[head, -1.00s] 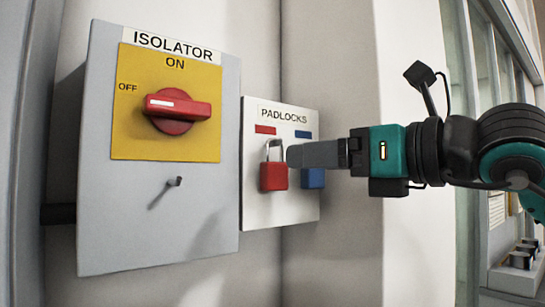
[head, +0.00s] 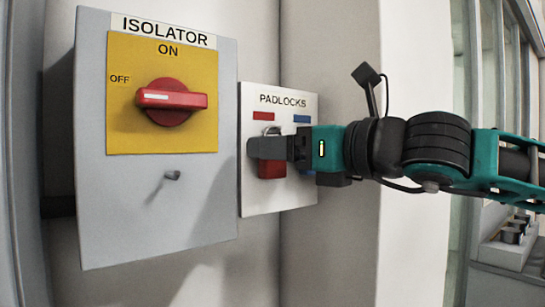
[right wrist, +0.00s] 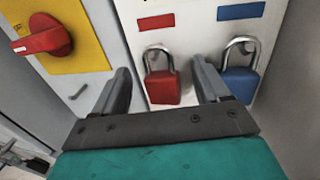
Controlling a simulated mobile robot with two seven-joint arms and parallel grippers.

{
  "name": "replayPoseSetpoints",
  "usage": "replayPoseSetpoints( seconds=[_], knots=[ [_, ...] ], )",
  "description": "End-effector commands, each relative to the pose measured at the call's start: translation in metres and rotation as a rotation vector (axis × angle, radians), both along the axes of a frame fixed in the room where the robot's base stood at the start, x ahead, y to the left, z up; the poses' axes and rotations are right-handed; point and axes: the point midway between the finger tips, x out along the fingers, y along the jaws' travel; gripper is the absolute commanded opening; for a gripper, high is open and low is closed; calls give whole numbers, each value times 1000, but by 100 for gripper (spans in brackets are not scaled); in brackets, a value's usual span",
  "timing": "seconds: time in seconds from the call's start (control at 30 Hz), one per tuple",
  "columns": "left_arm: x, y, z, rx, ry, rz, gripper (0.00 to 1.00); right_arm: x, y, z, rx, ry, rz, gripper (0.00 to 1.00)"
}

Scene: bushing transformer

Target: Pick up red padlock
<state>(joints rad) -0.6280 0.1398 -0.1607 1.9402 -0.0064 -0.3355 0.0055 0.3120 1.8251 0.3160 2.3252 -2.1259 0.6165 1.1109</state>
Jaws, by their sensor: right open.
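The red padlock (head: 272,169) hangs by its shackle on the white padlock board (head: 258,203), below a red label. In the head view my right gripper (head: 256,147) covers its upper part. In the right wrist view the red padlock (right wrist: 162,88) shows between the two fingers of my right gripper (right wrist: 165,90), which is open, one finger on each side. I cannot tell whether a finger touches it. The left gripper is not in view.
A blue padlock (right wrist: 240,80) hangs just right of the right finger. The grey isolator box (head: 125,200) with its red rotary switch (head: 170,102) and a small peg (head: 173,175) stands to the left. A wall (head: 345,240) lies behind the arm.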

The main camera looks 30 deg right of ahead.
Motion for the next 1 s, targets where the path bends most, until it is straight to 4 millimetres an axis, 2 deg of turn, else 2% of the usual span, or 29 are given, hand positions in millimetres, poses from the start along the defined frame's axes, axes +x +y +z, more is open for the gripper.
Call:
replayPoseSetpoints(
  seconds=[0.23,0.87,1.0],
  knots=[
    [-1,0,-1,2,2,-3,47,0,0,0,0,0,0,75],
    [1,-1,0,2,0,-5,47,0,0,0,0,0,0,14],
    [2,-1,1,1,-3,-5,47,0,0,0,0,-1,0,12]
  ],
)
